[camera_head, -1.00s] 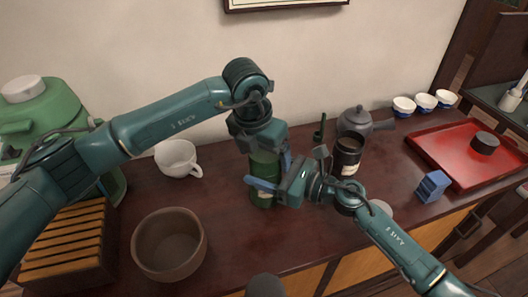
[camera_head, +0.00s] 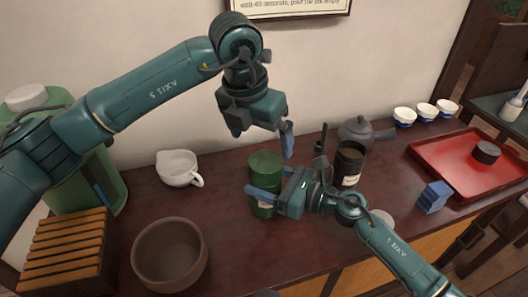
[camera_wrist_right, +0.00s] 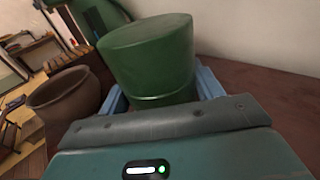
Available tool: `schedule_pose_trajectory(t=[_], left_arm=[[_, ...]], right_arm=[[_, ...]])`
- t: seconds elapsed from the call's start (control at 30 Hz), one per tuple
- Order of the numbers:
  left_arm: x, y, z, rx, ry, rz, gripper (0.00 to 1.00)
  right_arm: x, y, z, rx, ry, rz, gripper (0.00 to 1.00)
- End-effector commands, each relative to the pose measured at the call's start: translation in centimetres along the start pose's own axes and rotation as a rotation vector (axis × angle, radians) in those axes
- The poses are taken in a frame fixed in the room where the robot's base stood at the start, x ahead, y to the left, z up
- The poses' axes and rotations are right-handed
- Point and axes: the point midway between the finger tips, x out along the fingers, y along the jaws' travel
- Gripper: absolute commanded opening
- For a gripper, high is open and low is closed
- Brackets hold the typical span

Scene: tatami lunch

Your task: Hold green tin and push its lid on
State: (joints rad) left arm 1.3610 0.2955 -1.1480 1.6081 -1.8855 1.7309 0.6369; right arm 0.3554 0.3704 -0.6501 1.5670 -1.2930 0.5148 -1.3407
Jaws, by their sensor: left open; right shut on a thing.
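The green tin (camera_head: 264,205) stands upright on the dark wooden counter, with a pale label low on its side. Its green lid (camera_head: 266,162) sits on top; in the right wrist view the lid (camera_wrist_right: 147,55) looks level, with a seam below it. I cannot tell whether it is fully seated. My right gripper (camera_head: 268,190) is shut around the tin's body, with blue fingers (camera_wrist_right: 207,82) on both sides. My left gripper (camera_head: 262,134) is open and empty above the tin, clear of the lid.
A brown bowl (camera_head: 150,262) and a white spouted cup (camera_head: 177,168) stand left of the tin. A black tin (camera_head: 349,168), a grey teapot (camera_head: 357,131) and a blue block (camera_head: 433,197) are to the right. A red tray (camera_head: 440,155) lies farther right.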

Motion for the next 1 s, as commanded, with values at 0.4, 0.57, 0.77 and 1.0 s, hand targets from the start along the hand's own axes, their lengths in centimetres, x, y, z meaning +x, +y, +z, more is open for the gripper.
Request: schedule_pose_trajectory(t=[0.4,0.57,0.77,1.0], left_arm=[[-2.9,0.2,-0.1,-0.004,0.002,0.005,0.96],[-2.9,0.2,0.0,-0.004,0.002,0.005,0.96],[-2.9,0.3,0.0,-0.005,0.002,0.006,0.96],[-2.9,0.3,0.0,-0.005,0.002,0.006,0.96]], right_arm=[[-0.1,-0.1,0.0,0.0,0.001,-0.002,0.24],[-0.1,-0.1,0.0,0.0,0.001,-0.002,0.66],[-0.1,-0.1,0.0,-0.001,0.0,-0.002,0.83],[-0.1,-0.1,0.0,-0.001,0.0,-0.001,0.91]])
